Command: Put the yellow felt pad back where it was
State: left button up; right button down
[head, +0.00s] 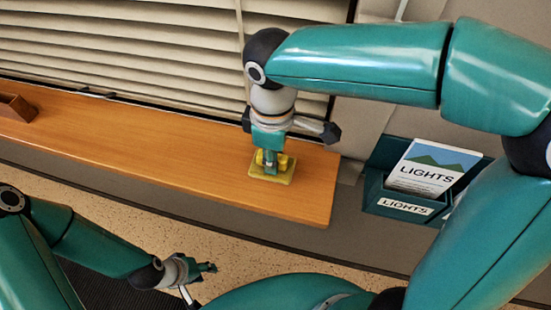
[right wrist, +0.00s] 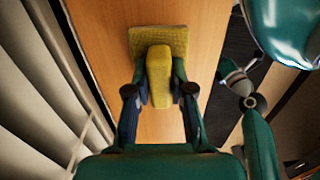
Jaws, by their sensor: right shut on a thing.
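The yellow felt pad (head: 272,176) is a flat square with a raised yellow block on top, near the right end of the wooden sill. In the right wrist view, the square (right wrist: 158,35) shows beyond the block. My right gripper (head: 271,163) points down over it, and its fingers (right wrist: 160,90) are shut on the block from both sides. I cannot tell whether the pad touches the sill or hangs just above it. My left gripper (head: 206,268) is low over the floor, away from the sill; its opening is unclear.
The wooden sill (head: 130,140) is mostly bare, with a brown box (head: 17,108) at its far left. Blinds (head: 150,45) stand behind it. A teal holder (head: 385,200) with LIGHTS cards (head: 430,167) is on the wall right of the sill's end.

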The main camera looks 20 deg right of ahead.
jog(key=shift+f, duration=0.85)
jog(key=shift+f, duration=0.2)
jog(key=c, duration=1)
grip_release()
jog(key=shift+r, duration=0.1)
notch_tip(320, 180, up, 12)
jog(key=shift+r, duration=0.1)
